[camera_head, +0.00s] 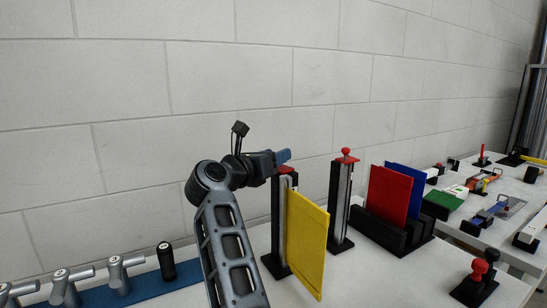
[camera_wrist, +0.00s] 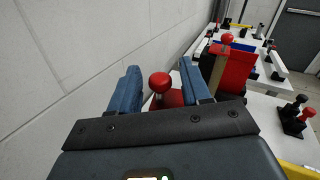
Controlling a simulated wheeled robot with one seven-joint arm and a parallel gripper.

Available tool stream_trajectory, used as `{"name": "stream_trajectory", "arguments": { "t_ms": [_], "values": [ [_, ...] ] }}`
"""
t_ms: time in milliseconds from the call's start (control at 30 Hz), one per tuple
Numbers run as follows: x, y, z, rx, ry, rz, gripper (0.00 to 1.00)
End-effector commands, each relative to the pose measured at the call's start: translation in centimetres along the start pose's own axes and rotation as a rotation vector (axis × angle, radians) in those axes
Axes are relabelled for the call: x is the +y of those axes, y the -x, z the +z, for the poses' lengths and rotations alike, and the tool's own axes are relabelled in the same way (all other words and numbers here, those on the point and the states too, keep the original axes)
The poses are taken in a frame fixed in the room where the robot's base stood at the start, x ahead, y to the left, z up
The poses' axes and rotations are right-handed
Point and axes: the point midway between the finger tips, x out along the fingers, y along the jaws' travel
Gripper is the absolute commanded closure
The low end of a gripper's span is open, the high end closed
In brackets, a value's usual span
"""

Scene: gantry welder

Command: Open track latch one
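A black upright track (camera_head: 276,220) stands on the table with a yellow panel (camera_head: 306,245) at its right side. My gripper (camera_head: 283,156) is at the top of this track and covers its top in the head view. In the wrist view, a red ball knob (camera_wrist: 159,82) on a red base shows between my two blue fingers (camera_wrist: 160,67). The fingers are apart, with gaps visible beside the knob, so my gripper is open. A second upright track (camera_head: 340,205) with its own red knob (camera_head: 346,152) stands to the right. Which track is latch one is not marked.
Red (camera_head: 388,195) and blue panels stand in a black rack (camera_head: 380,232) to the right. A black block with red and black knobs (camera_head: 478,281) is near the front right. Metal handles (camera_head: 119,272) line the left. A block wall (camera_head: 230,90) rises close behind.

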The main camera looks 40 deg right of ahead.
Motion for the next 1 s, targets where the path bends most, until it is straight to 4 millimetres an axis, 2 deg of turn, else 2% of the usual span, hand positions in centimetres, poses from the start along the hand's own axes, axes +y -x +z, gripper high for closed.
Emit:
{"name": "stream_trajectory", "arguments": {
  "t_ms": [267, 700, 1000],
  "values": [
    [0.1, 0.4, 0.0, -0.001, -0.001, 0.002, 0.53],
    [0.1, 6.7, -0.1, -0.001, 0.000, 0.002, 0.53],
    [0.0, 7.8, 0.0, 0.000, 0.000, 0.000, 0.53]
  ]
}}
